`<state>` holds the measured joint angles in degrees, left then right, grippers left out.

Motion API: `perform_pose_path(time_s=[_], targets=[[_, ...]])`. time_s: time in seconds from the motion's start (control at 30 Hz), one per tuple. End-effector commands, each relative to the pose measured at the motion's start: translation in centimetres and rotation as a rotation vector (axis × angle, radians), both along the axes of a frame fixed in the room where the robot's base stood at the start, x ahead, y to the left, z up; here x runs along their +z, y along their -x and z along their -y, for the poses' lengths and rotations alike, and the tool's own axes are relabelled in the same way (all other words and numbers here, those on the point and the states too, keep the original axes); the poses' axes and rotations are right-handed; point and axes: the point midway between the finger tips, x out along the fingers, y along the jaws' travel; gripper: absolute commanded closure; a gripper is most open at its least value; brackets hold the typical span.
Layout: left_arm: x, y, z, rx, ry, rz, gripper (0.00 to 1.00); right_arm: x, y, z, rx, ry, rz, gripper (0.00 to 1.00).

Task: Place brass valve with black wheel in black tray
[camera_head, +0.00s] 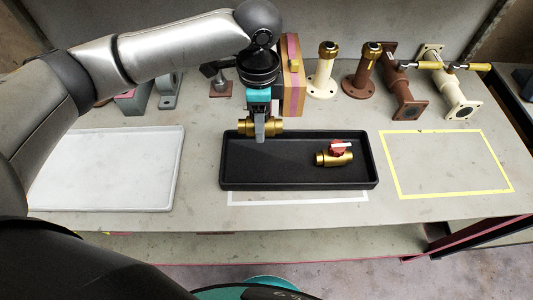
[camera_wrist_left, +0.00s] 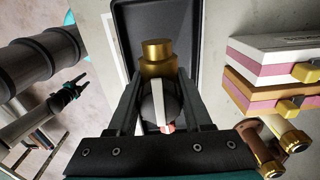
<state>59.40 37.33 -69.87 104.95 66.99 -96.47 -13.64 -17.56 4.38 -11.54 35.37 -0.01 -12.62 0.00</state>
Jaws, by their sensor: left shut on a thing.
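My left gripper (camera_head: 260,132) is shut on a brass valve (camera_head: 275,126), holding it over the back left part of the black tray (camera_head: 300,185). In the left wrist view the brass end (camera_wrist_left: 157,55) sticks out past the fingers, and a dark round part with a white bar (camera_wrist_left: 160,103) sits between them. Whether the valve touches the tray cannot be told. A second brass valve with a red handle (camera_head: 338,150) lies in the tray's right half. What seems to be my right gripper (camera_wrist_left: 72,91) shows small in the left wrist view; its jaws are unclear.
A white tray (camera_head: 110,203) lies to the left. A yellow outlined area (camera_head: 447,165) at the right is empty. Behind the black tray stand boxes (camera_head: 292,80) and several flanged pipes (camera_head: 323,75). Bare table separates the trays.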

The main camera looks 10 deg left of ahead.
Motion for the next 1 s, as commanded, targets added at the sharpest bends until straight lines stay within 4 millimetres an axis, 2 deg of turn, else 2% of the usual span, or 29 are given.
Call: perform_pose_path(time_s=[0.03, 0.1, 0.3, 0.57, 0.8, 1.0], targets=[[-1.5, 0.0, 0.0, 0.001, -0.001, -0.001, 1.00, -0.4, 0.0, 0.1, 0.001, 0.002, -0.001, 0.50], [-3.3, 0.0, 0.0, 0.001, 0.000, 0.000, 1.00, -0.8, 0.0, 0.3, 0.001, 0.003, 0.000, 0.50], [-7.2, 0.0, 0.0, 0.001, 0.000, 0.002, 1.00, -1.4, -0.2, 0.3, 0.001, 0.005, 0.003, 0.50], [-9.0, -0.1, 0.0, 0.001, 0.001, 0.003, 1.00, -1.7, -0.5, 0.3, 0.001, 0.005, 0.007, 0.50], [-12.4, 0.0, 0.1, 0.001, 0.000, 0.002, 1.00, -2.5, -0.6, 0.3, 0.000, 0.004, 0.009, 0.50], [-12.6, -0.1, 0.1, 0.001, 0.002, 0.006, 1.00, -2.4, -0.7, 0.3, 0.000, 0.004, 0.010, 0.50]])
